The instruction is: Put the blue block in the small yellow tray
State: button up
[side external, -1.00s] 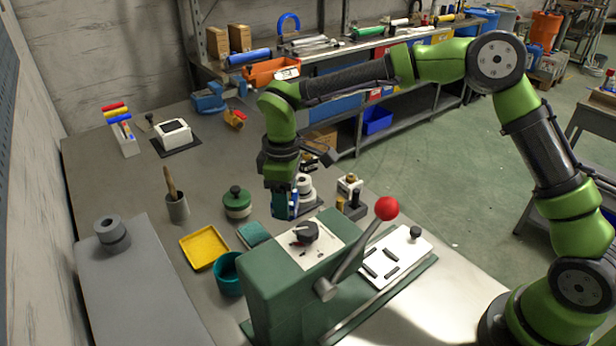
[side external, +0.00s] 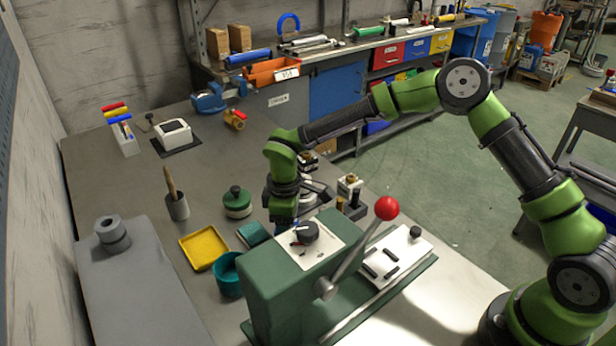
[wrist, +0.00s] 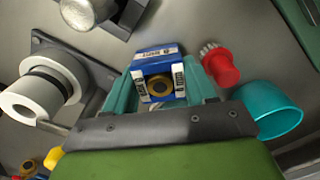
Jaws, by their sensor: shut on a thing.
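The small yellow tray (side external: 203,248) lies flat on the table, left of the green machine, and looks empty. My gripper (side external: 283,218) is low behind the green machine, to the right of the tray and apart from it. In the wrist view, the teal fingers of my gripper (wrist: 160,88) are shut on the blue block (wrist: 156,52), which has white labels and a round yellowish centre. The tray does not show in the wrist view.
The green machine (side external: 275,285) with its red-knobbed lever (side external: 386,208) stands close in front of my gripper. A white roll (wrist: 40,95) lies left in the wrist view.

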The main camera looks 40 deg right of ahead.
jog(key=o, duration=1.1)
jog(key=shift+f, duration=0.15)
jog(key=shift+c, duration=0.2)
notch_tip(320, 180, up, 12)
jog(key=s+d+r+m+t, duration=0.2)
jog(key=s+d+r+m, duration=0.2)
jog(key=s, duration=0.3)
jog(key=s+d+r+m+t+y, duration=0.1)
jog(key=s+d+r+m, duration=0.3)
jog(key=s, duration=0.4)
jog(key=s+d+r+m+t, duration=0.4)
jog(key=s+d, duration=0.2)
jog(key=s, duration=0.2)
jog(key=shift+d+m+y, duration=0.3)
jog(key=shift+y, duration=0.1)
jog(key=shift+s+f+m, duration=0.2)
jog(key=shift+s+m, duration=0.05)
jog(key=shift+m, duration=0.05)
jog(key=shift+c, duration=0.2)
